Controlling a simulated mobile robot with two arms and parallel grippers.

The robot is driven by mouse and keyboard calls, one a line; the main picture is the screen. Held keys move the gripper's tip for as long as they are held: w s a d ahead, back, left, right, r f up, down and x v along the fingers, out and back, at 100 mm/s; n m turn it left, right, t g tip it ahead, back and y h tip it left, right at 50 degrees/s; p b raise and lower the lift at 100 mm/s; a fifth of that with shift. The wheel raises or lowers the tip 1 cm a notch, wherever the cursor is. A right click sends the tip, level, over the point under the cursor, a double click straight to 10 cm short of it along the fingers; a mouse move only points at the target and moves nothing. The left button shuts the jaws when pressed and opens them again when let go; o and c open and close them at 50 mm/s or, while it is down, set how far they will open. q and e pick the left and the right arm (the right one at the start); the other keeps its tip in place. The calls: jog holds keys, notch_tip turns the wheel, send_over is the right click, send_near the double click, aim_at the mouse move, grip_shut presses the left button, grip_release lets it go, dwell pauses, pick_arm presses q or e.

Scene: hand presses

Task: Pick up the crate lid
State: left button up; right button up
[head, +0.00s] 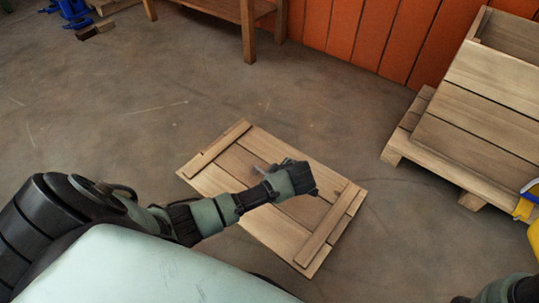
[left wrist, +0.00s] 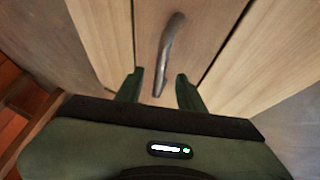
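The crate lid (head: 230,160) is a flat panel of pale wooden boards with a cross batten near each end, lying on the floor. A grey metal handle (left wrist: 170,48) stands at its middle. My left gripper (head: 293,180) is over the middle of the lid, beside the handle, and hides part of it in the head view. In the left wrist view, its two green fingers (left wrist: 158,86) are apart, with the near end of the handle between them and a gap on each side. My right gripper is not in view; only part of that arm shows at the lower right.
A wooden crate (head: 485,105) stands on a pallet (head: 405,150) at the right, with a yellow and blue object (head: 527,205) at the edge. A wooden table (head: 248,30) stands by the orange wall (head: 350,35). The floor around the lid is clear.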

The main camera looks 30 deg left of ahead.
pick_arm(q)
jog(key=shift+w+a+f, duration=0.2)
jog(key=shift+a+f, duration=0.1)
jog(key=shift+f, duration=0.2)
grip_shut()
dwell(1.0)
jog(key=shift+r, duration=0.15)
